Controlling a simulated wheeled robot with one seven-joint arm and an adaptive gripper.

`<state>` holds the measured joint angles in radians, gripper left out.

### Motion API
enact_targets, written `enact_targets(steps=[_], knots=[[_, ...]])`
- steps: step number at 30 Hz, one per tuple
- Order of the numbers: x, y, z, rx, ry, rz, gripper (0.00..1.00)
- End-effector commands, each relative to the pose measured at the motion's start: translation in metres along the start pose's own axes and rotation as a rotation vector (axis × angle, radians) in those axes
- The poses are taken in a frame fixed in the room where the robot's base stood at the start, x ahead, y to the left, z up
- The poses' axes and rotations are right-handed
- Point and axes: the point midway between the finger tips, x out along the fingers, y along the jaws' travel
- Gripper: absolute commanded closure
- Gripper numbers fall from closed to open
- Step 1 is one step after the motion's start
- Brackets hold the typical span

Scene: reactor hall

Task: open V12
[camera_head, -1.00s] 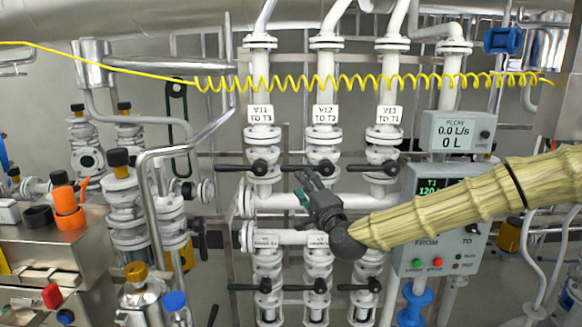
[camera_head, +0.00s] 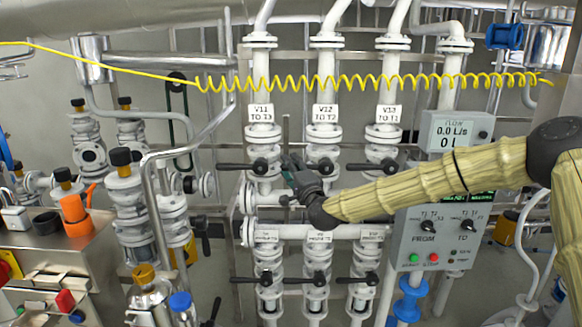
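The valve labelled V12 TO T2 (camera_head: 325,114) is the middle one of three white valves in the upper row. Its black handle (camera_head: 325,166) lies crosswise to the vertical pipe, its left part close behind my gripper. My gripper (camera_head: 291,165) is dark grey and sits in front of the pipes, between the V11 and V12 columns, its fingers pointing up and left. Whether the fingers touch the V12 handle cannot be told. The gap between the fingers is too small to judge.
V11 (camera_head: 261,114) stands left and V13 (camera_head: 388,115) right, both with crosswise black handles. A lower row has similar valves (camera_head: 318,279). A yellow coiled cable (camera_head: 370,82) crosses above. A flow display (camera_head: 455,133) reads 0.0 L/s; a control box (camera_head: 436,230) stands right.

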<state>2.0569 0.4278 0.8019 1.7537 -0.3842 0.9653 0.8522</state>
Motion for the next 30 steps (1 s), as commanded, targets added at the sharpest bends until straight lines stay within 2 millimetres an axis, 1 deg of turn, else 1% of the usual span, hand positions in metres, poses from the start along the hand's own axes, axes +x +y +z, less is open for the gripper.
enact_targets(steps=[3, 10, 17, 23, 30], knots=[[0.0, 0.0, 0.0, 0.0, 0.0, 0.0, 0.58], [0.0, 0.0, 0.0, 0.0, 0.001, 0.0, 1.0], [-0.001, 0.0, -0.001, -0.002, 0.0, 0.001, 1.0], [-0.002, 0.005, 0.0, -0.038, -0.007, 0.013, 1.0], [-0.005, 0.022, -0.001, -0.164, -0.034, 0.066, 1.0]])
